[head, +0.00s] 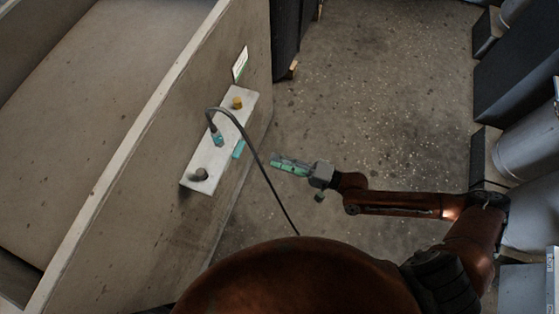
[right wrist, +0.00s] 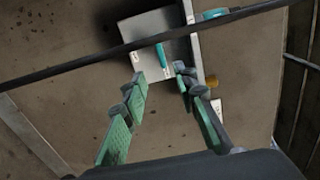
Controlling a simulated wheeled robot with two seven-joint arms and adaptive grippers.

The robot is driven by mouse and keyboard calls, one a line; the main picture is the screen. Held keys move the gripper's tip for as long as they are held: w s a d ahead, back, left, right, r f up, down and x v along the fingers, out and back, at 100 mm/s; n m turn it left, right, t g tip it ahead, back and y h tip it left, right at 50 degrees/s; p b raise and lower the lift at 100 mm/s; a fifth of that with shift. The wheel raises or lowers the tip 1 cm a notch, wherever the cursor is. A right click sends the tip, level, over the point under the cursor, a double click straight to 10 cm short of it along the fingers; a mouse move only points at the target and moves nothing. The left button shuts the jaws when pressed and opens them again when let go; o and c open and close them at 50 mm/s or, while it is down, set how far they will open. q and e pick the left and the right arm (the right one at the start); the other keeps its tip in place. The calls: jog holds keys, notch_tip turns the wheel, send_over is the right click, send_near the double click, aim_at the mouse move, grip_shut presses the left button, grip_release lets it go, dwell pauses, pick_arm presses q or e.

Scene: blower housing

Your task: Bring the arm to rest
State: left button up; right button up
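My right gripper (head: 275,162) is in the middle of the head view, to the right of a white panel (head: 222,135) on the housing wall. Its green-padded fingers are apart and empty. In the right wrist view the right gripper (right wrist: 159,78) points towards the panel (right wrist: 158,42), with a gap between the fingertips and it. My left gripper is in neither view.
A dark cable (head: 248,144) loops from a teal connector (head: 217,138) on the panel and hangs down close to my gripper; it crosses the wrist view. The panel also carries a yellow cap (head: 237,103) and a grey fitting (head: 201,174). Open floor (head: 385,110) lies right.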

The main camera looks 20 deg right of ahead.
jog(key=shift+d, duration=0.1)
dwell(0.5)
